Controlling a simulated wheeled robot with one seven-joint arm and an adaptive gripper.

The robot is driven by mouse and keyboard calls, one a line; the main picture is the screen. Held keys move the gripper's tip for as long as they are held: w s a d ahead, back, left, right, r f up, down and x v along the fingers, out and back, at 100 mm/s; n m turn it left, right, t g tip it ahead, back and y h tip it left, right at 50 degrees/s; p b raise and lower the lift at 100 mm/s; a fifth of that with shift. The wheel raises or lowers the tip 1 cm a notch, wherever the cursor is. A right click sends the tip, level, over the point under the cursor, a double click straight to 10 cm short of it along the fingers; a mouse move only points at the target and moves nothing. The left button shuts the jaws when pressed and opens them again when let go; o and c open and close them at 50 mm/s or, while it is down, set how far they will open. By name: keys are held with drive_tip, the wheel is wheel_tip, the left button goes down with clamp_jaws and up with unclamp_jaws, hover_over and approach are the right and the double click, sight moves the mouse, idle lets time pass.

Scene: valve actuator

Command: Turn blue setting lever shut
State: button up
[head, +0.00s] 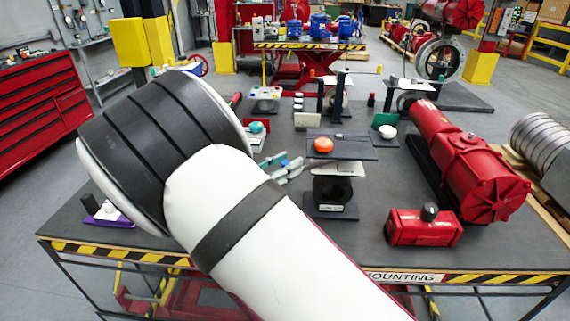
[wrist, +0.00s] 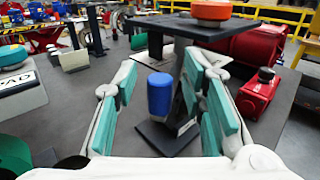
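The blue setting lever (wrist: 160,95) is a short upright blue cylinder in the wrist view. It stands at the left side of a dark post on a black base (wrist: 168,140). My gripper (wrist: 161,70) has its two teal-padded fingers apart, one on each side of the blue lever. Gaps show between the lever and both pads, so it is not gripped. In the head view my gripper (head: 281,164) is beside the black stand (head: 331,193), partly hidden by my arm. The lever is hard to make out there.
An orange knob (wrist: 212,12) sits on a dark plate (wrist: 180,28) just above and beyond my fingers. A red actuator (head: 422,227) lies to the right on the table (head: 340,255). A green knob (head: 256,127) and a white knob (head: 387,132) stand farther back.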

clamp_jaws()
drive_tip(key=w+a+m+g+h+b, duration=0.2)
drive_tip(key=w+g+b, duration=0.1)
drive_tip(key=w+b, duration=0.5)
drive_tip(key=shift+w+a+m, duration=0.15)
drive_tip(key=shift+w+m, duration=0.15)
drive_tip(key=shift+w, duration=0.15)
drive_tip(key=shift+r, duration=0.1)
idle(0.4)
unclamp_jaws()
drive_tip(key=shift+w, duration=0.1)
